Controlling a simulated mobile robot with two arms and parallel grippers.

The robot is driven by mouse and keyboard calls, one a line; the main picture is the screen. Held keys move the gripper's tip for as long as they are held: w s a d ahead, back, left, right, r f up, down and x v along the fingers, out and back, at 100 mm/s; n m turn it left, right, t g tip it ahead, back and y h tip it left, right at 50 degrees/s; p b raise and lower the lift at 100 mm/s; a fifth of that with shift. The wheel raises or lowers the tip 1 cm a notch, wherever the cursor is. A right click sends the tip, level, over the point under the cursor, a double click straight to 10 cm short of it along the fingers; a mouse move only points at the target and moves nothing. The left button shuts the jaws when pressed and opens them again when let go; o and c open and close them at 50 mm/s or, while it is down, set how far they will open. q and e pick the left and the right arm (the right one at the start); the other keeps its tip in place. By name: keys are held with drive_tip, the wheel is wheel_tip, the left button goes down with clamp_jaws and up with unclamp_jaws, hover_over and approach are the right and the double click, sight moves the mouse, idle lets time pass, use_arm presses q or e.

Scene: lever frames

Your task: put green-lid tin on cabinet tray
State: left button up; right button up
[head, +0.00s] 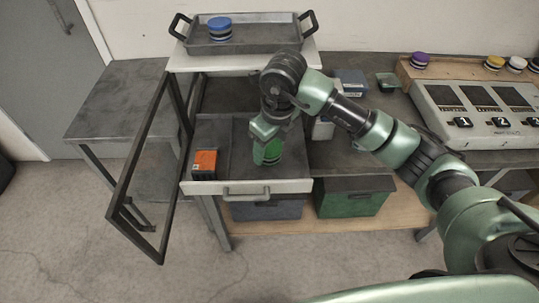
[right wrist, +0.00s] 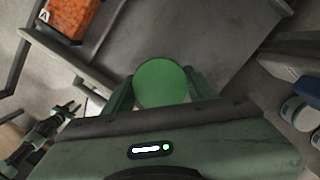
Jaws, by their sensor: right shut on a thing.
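The green-lid tin (head: 270,153) stands in the open cabinet drawer (head: 225,165), partly hidden behind my right gripper (head: 264,140). In the right wrist view its round green lid (right wrist: 160,82) sits between the two fingers of my right gripper (right wrist: 162,90), which is shut on it. The cabinet tray (head: 258,45) is a dark metal tray with two handles on top of the cabinet. A blue-lid tin (head: 220,28) stands at its left. What looks like my left gripper (right wrist: 68,112) shows small in the right wrist view; its jaws are unclear.
An orange-black box (head: 205,163) lies in the drawer's left part. A framed cabinet door (head: 150,165) stands open at the left. On the right are a panel with numbered levers (head: 480,110), several tins and a small green dish (head: 388,82). The tray's middle and right are clear.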

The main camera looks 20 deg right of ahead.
sight(270, 158)
wheel_tip(270, 158, down, 4)
drive_tip(key=shift+r, duration=0.2)
drive_tip(key=shift+f, duration=0.1)
drive_tip(key=shift+f, duration=0.1)
drive_tip(key=o, duration=1.5)
